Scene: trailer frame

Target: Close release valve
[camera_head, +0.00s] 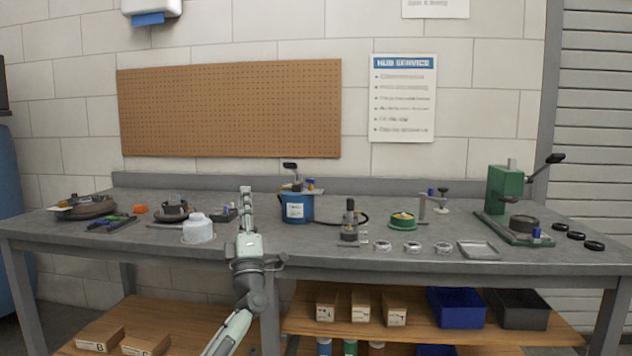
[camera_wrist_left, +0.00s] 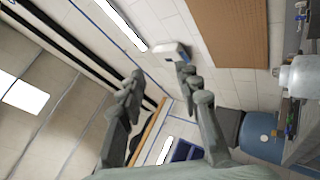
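I cannot tell for certain which part is the release valve. A blue canister (camera_head: 299,207) with a white label, a black lever (camera_head: 290,166) and a small blue part (camera_head: 310,184) on top stands at the back middle of the bench. A dark hose (camera_head: 335,222) runs right from it towards a grey upright tool (camera_head: 350,222). My left gripper (camera_head: 246,192) points upward in front of the bench, left of the canister and apart from it. In the left wrist view its fingers (camera_wrist_left: 160,78) are apart with nothing between them. My right gripper is not in view.
A white jug (camera_head: 198,229) stands just left of my left gripper. A green press (camera_head: 507,205), a green round part (camera_head: 402,220), several rings and a shallow tray (camera_head: 478,250) are on the right. The bench (camera_head: 260,275) has a front edge below my gripper.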

